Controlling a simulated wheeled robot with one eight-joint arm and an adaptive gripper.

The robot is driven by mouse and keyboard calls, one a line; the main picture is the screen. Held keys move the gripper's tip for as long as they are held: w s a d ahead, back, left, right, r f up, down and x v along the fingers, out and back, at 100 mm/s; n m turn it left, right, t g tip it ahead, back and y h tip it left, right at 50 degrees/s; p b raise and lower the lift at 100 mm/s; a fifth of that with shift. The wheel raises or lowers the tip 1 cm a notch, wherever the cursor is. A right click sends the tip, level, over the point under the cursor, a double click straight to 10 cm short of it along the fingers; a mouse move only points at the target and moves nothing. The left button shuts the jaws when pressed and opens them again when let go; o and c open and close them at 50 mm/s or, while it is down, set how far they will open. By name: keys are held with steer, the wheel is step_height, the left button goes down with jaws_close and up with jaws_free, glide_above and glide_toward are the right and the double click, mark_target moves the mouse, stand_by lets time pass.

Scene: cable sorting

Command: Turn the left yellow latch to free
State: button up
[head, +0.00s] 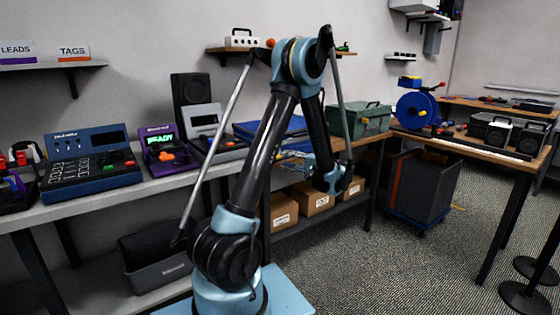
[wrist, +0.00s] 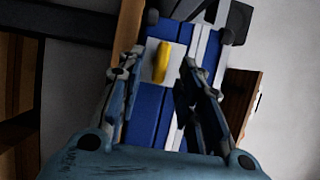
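A yellow latch (wrist: 161,62) sits on a white plate (wrist: 151,72) on a blue case (wrist: 145,112) in the wrist view. The latch's long side runs nearly up and down in that picture. My gripper (wrist: 160,78) is open, one finger on each side of the latch in the picture. I see no contact, and the distance to the latch is unclear. In the head view, the blue case (head: 247,131) lies on the bench, partly behind my arm. My gripper (head: 333,178) is at the bench's front edge there. No latch can be made out in that view.
A green toolbox (head: 362,119) stands right of the blue case on the bench. A grey speaker device (head: 203,118) and a purple device (head: 163,148) stand to its left. Cardboard boxes (head: 314,197) sit on the shelf below.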

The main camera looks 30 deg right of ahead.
steer(key=shift+x, duration=1.8)
steer(key=shift+c, duration=0.3)
jaws_close()
